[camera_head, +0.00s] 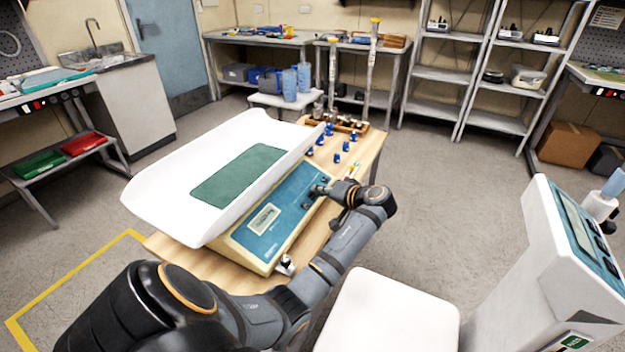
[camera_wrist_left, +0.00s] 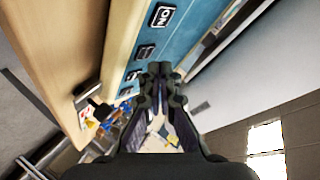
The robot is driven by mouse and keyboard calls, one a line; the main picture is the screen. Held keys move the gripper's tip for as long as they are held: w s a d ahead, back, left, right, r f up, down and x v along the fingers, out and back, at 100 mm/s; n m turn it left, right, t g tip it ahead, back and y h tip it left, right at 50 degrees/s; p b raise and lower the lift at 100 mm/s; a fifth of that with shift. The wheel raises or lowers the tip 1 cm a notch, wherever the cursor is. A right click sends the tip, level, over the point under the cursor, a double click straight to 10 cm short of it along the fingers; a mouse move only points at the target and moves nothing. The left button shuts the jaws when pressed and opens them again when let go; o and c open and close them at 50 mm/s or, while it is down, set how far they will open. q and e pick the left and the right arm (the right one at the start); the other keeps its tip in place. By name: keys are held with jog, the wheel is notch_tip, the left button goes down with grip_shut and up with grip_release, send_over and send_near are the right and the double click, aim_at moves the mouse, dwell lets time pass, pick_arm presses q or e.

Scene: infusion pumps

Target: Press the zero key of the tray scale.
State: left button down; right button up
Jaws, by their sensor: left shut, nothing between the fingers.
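The tray scale has a cream body with a blue front panel (camera_head: 285,222), a small display (camera_head: 264,218) and a long white tray (camera_head: 165,190) on top with a green mat (camera_head: 238,175). My left gripper (camera_head: 318,190) is shut and empty, its tips over the far right part of the panel, by the dark keys. In the left wrist view the shut fingertips (camera_wrist_left: 160,69) are beside the blue panel (camera_wrist_left: 185,22). A key marked "ON" (camera_wrist_left: 162,16) and smaller dark keys (camera_wrist_left: 145,52) show along it. I cannot tell which is zero, or whether the tips touch a key.
The scale stands on a wooden table (camera_head: 375,150) with small blue weights (camera_head: 338,158) and a wooden rack (camera_head: 345,124) behind. A white column-like device (camera_head: 540,250) stands at right, and a white seat-like surface (camera_head: 390,315) is in front. Grey floor is open behind right.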

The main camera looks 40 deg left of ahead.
pick_arm(q)
jog(key=shift+a+f, duration=0.1)
jog(key=shift+f, duration=0.3)
pick_arm(e)
jog(key=shift+d, duration=0.25)
jog(key=shift+d, duration=0.1)
pick_arm(q)
jog(key=shift+s+a+f, duration=0.1)
jog(key=shift+a+f, duration=0.05)
jog(key=shift+f, duration=0.15)
pick_arm(e)
jog(key=shift+f, duration=0.1)
jog(key=shift+a, duration=0.35)
pick_arm(q)
jog(key=shift+d+r+p, duration=0.2)
jog(key=shift+r+p, duration=0.35)
jog(key=shift+r, duration=0.15)
pick_arm(e)
jog(key=shift+d+r, duration=0.1)
jog(key=shift+r, duration=0.6)
